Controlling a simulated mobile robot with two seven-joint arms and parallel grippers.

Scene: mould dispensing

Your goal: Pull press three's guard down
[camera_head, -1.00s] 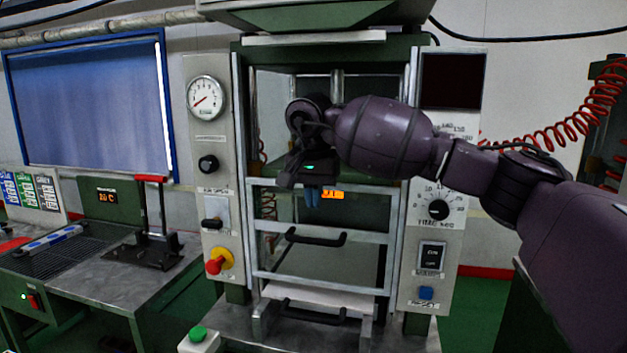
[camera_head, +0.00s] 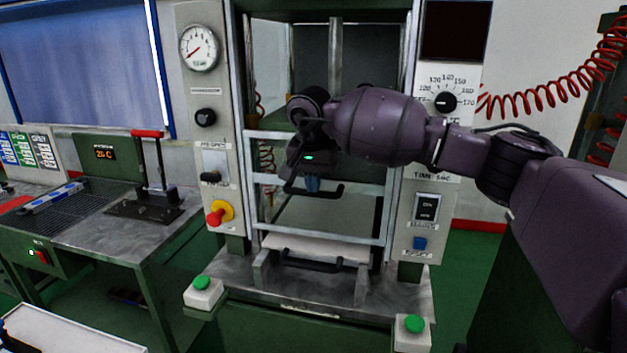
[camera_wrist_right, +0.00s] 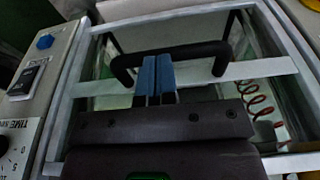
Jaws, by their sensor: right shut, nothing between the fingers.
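Press three's guard (camera_head: 345,231) is a pale metal frame with clear panes across the press opening. It also shows in the right wrist view (camera_wrist_right: 268,68). Its black bar handle (camera_head: 332,191) sits on the crossbar and shows as a dark arch in the right wrist view (camera_wrist_right: 202,49). My right gripper (camera_head: 312,184) is in front of the guard, at the handle. Its blue fingers (camera_wrist_right: 155,80) are shut with nothing between them, and the tips overlap the handle bar's middle in the picture. I cannot tell whether they touch it. My left gripper is not in view.
A second black handle (camera_head: 312,264) sits lower, above the press's metal table (camera_head: 225,272). Green buttons (camera_head: 202,283) and (camera_head: 414,324) stand at the front corners. Control panels flank the opening. A side bench (camera_head: 150,237) with a red-handled lever stands left.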

